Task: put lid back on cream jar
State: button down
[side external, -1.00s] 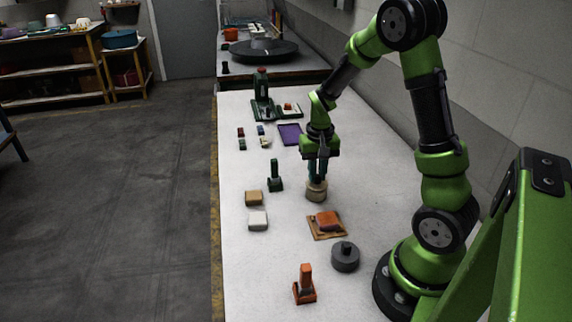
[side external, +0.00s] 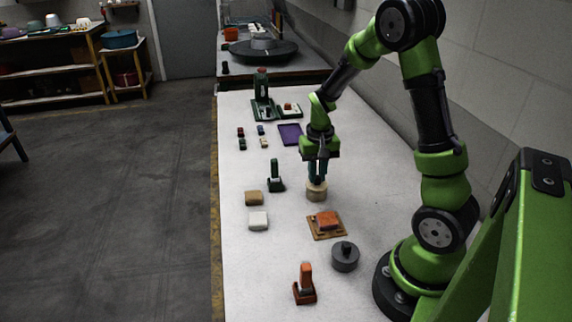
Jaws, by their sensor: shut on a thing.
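A small round cream-coloured jar (side external: 316,193) stands on the white table, in the middle of the side view. My gripper (side external: 317,180) points straight down with its fingertips at the top of this jar. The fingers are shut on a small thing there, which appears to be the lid. The lid is mostly hidden by the fingers and blends with the jar top. I cannot tell whether it is seated flat or slightly raised.
An orange block on a wooden board (side external: 341,234) and a grey round piece with a knob (side external: 345,259) lie in front. A purple tray (side external: 290,141) lies behind.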

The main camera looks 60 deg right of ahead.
jog(key=c, duration=0.5)
grip_release()
jog(key=shift+r, duration=0.1)
jog(key=shift+r, duration=3.4)
grip_shut()
